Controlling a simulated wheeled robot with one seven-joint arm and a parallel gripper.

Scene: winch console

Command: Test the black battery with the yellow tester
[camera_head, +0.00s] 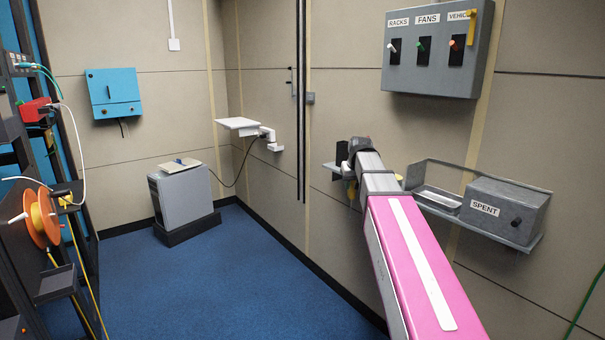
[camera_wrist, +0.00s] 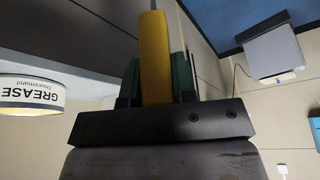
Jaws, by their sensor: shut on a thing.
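My gripper (camera_wrist: 157,82) is shut on a yellow bar-shaped thing, which looks like the yellow tester (camera_wrist: 155,45). The green-and-black fingers press it from both sides, and it sticks out past them. In the head view my arm reaches to the wall shelf, and a bit of yellow (camera_head: 351,193) shows just below the arm's end. A dark block (camera_head: 341,156) shows left of the arm's end; I cannot tell whether it is the black battery or part of my gripper. No black battery shows clearly in either view.
A grease can (camera_wrist: 30,94) is close by in the wrist view. The wall shelf (camera_head: 522,246) bears a shallow tray (camera_head: 438,203) and a grey SPENT box (camera_head: 505,213). A switch panel (camera_head: 437,82) hangs above. The blue floor (camera_head: 240,285) is clear left of my arm.

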